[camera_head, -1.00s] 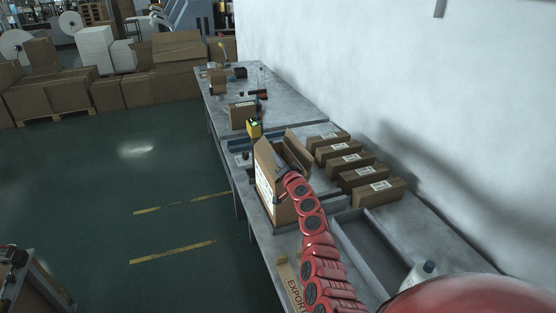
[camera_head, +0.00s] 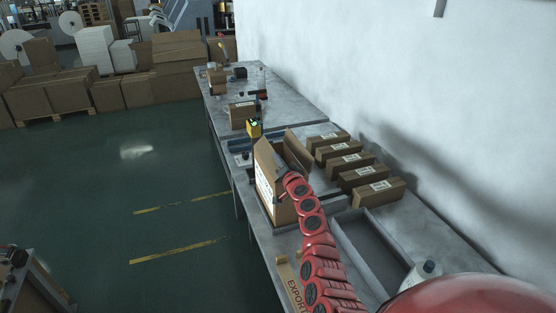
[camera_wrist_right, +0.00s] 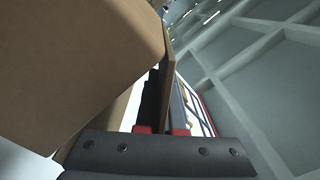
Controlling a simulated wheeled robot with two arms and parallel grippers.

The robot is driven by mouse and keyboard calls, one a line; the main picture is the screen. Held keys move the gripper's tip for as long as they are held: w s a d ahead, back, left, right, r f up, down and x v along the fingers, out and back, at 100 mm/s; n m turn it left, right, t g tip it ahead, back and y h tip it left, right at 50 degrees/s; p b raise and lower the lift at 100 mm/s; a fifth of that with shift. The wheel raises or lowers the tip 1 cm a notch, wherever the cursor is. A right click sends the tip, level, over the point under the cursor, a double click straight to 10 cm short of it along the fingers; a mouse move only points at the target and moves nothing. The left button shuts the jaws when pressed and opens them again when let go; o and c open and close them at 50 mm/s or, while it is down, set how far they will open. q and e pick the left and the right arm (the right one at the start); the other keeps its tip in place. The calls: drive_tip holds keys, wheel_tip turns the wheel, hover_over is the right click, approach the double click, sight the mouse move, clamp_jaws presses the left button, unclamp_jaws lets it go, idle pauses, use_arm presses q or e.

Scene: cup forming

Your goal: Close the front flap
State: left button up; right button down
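An open cardboard box (camera_head: 284,212) stands on the table, with a white label on its left face. A tall flap (camera_head: 263,158) stands up at its left side and another flap (camera_head: 298,151) stands up at the far right. My right gripper (camera_head: 281,169) is at the left flap, its fingertips small and partly hidden. In the right wrist view a thin cardboard panel (camera_wrist_right: 168,65) runs between the dark fingers of the gripper (camera_wrist_right: 165,105), and they appear closed on it. A broad brown cardboard surface (camera_wrist_right: 75,60) fills the left there. My left gripper is not in view.
Several closed brown boxes (camera_head: 377,187) line the table right of the open box. A grey tray (camera_head: 349,246) and a white bottle (camera_head: 420,274) are nearer. A yellow-and-black device (camera_head: 254,128) stands behind the box. The wall bounds the right side.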

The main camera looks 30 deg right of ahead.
drive_tip(key=shift+s+d+f+m+b, duration=0.1)
drive_tip(key=shift+d+f+m+b, duration=0.2)
drive_tip(key=shift+f+m+b, duration=0.6)
drive_tip(key=shift+d+m, duration=0.15)
drive_tip(key=shift+m, duration=1.05)
drive_tip(key=c, duration=1)
unclamp_jaws()
drive_tip(key=shift+c, duration=0.2)
drive_tip(key=shift+s, duration=0.1)
